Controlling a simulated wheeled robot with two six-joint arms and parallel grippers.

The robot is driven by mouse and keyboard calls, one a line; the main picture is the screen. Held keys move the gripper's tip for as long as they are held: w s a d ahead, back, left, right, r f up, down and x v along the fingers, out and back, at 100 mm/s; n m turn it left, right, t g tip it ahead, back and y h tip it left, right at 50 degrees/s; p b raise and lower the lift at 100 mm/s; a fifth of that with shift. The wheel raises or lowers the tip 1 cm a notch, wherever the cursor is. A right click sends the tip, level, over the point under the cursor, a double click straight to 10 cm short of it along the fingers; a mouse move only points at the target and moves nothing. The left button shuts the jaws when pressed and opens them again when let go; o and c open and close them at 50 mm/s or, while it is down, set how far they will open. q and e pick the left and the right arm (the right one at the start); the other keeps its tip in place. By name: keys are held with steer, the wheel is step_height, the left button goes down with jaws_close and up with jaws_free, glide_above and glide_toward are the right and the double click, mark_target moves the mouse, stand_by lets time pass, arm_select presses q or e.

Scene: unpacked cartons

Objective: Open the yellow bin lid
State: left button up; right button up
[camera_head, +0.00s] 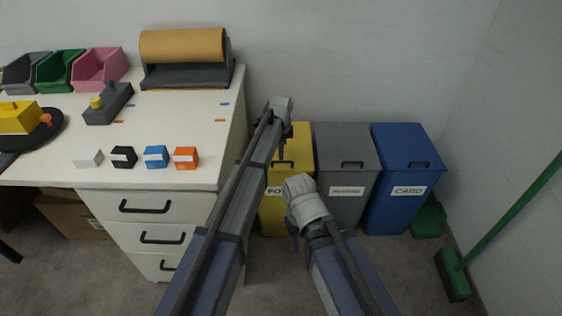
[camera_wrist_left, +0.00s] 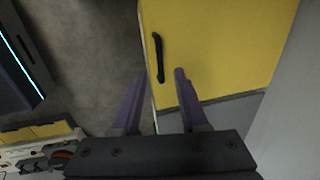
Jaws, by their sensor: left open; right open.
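The yellow bin (camera_head: 272,218) stands right of the white desk, partly hidden behind my arms. Its lid (camera_head: 300,145) looks shut and has a black handle (camera_head: 284,164) near the front edge. In the left wrist view the yellow lid (camera_wrist_left: 225,45) fills the upper right, with the black handle (camera_wrist_left: 158,57) at its left edge. My left gripper (camera_wrist_left: 160,74) is open and empty, its purple fingers pointing toward the handle, which shows between and beyond the fingertips. My right gripper (camera_head: 294,232) is in front of the yellow bin, lower down; its fingers are barely visible.
A grey bin (camera_head: 345,145) and a blue bin (camera_head: 405,148) stand to the right, with a green broom (camera_head: 455,275) by the wall. The desk (camera_head: 150,120) on the left holds several small boxes, a paper roll (camera_head: 182,46) and coloured trays. Its drawers are beside my left arm.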

arm_select(q)
steer(key=b, duration=0.5)
glide_above(281, 168)
step_height(281, 168, down, 5)
steer(key=shift+f, duration=0.2)
steer(key=shift+p, duration=0.3)
steer(key=shift+r, duration=0.1)
steer(key=shift+s, duration=0.1)
jaws_close()
stand_by(0.5)
